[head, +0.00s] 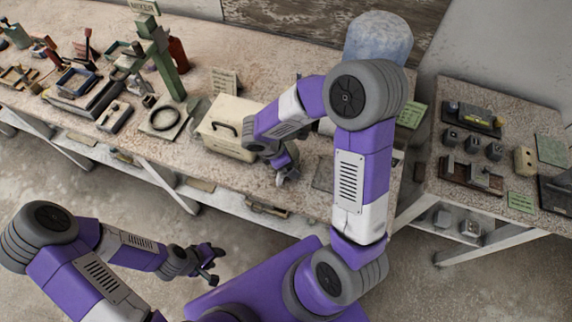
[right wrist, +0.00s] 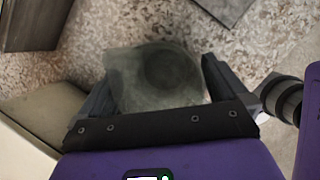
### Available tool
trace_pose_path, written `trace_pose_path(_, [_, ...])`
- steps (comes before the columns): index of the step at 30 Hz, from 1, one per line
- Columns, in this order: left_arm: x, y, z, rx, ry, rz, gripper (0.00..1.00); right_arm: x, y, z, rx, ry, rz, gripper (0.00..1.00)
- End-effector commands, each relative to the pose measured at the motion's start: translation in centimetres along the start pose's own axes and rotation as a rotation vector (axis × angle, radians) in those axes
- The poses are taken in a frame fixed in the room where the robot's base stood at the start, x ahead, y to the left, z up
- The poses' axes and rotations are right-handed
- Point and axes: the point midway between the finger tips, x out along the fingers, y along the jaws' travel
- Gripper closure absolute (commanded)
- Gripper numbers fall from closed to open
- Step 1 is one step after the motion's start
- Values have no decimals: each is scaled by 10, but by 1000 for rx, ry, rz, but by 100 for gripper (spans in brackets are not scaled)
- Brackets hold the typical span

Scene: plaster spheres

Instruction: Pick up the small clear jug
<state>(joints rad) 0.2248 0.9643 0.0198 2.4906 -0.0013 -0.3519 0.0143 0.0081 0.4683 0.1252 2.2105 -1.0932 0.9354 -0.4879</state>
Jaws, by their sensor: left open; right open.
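The small clear jug (right wrist: 150,82) shows in the right wrist view as a greenish, see-through shape with a dark round inside. It stands on the speckled bench top, between the two fingers of my right gripper (right wrist: 158,88), which are open on either side of it. I cannot tell whether a finger touches it. In the head view my right gripper (head: 288,172) is low over the front of the bench, and the jug cannot be made out there. My left gripper (head: 212,263) is open and empty over the floor in front of the bench.
A cream box with a dark handle (head: 229,127) stands just left of my right gripper. A flat grey plate (head: 325,176) lies to its right. A large bluish container (head: 378,40) stands behind. A green stand (head: 163,58) and tools fill the bench's left. A second table (head: 470,205) is at right.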

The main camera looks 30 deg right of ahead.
Motion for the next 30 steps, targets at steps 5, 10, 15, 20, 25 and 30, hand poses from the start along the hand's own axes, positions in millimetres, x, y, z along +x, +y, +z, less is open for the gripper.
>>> trace_pose_path(5, [0,0,0,0,0,0,57,-1,0,0,0,0,0,3])
trace_pose_path(10, [0,0,0,0,0,0,57,-1,0,0,0,0,0,29])
trace_pose_path(15, [0,0,0,0,0,0,57,-1,0,0,1,0,0,54])
trace_pose_path(20, [0,0,0,0,0,0,57,-1,0,0,1,0,0,54])
trace_pose_path(25, [-4,2,0,0,0,0,57,-11,1,5,3,-1,3,54])
trace_pose_path(30, [-15,6,1,0,0,0,57,-42,3,17,4,-1,5,54])
